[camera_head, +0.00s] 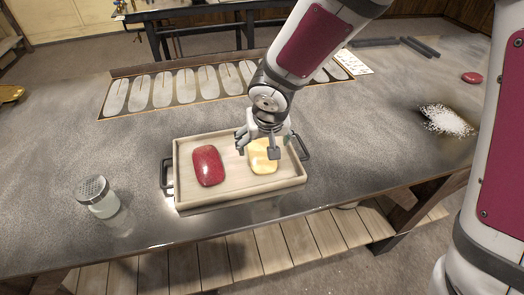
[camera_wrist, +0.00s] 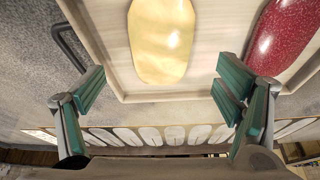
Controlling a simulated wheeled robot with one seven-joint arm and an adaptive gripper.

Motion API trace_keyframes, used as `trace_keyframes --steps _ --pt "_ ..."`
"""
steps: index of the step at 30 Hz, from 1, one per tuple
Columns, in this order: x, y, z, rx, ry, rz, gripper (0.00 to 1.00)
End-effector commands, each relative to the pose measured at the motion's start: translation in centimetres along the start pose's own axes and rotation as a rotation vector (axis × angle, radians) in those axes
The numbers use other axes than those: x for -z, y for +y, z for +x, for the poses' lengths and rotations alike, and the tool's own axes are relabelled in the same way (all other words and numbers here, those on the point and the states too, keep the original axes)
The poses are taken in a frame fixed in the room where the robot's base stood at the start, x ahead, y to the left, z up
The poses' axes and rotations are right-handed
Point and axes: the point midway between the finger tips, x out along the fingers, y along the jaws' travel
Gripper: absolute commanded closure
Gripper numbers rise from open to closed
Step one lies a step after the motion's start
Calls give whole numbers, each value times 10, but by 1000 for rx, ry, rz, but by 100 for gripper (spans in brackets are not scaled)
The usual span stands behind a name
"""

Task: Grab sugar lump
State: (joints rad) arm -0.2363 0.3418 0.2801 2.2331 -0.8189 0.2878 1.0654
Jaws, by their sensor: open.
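Two glossy sugar lumps lie in a wooden tray (camera_head: 236,188). The red lump (camera_head: 207,166) is on the left and the pale yellow lump (camera_head: 262,158) on the right. My gripper (camera_head: 268,150) is over the tray's right half, partly in front of the yellow lump. In the wrist view its green-padded fingers (camera_wrist: 163,88) are spread wide and empty. There the yellow lump (camera_wrist: 161,40) lies beyond the fingertips, roughly centred between them, and the red lump (camera_wrist: 284,38) is at the upper right. I cannot tell the exact height of the fingers above the lump.
The tray has raised walls and dark side handles (camera_head: 167,174). A glass shaker (camera_head: 97,197) stands at the left. A moulded roller plate (camera_head: 180,88) lies behind. White powder (camera_head: 446,120) and a red piece (camera_head: 472,77) are at the right. Bare tabletop surrounds the tray.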

Motion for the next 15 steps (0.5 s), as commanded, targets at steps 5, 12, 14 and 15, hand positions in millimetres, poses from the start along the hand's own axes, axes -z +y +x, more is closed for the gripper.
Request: trace_keyframes --steps 5,12,14,15 --pt "-1 -1 19 0 -4 -2 15" --pt "0 -1 49 0 -1 0 15" --pt "0 -1 52 0 0 -1 15" --pt "1 -1 52 0 0 0 15"
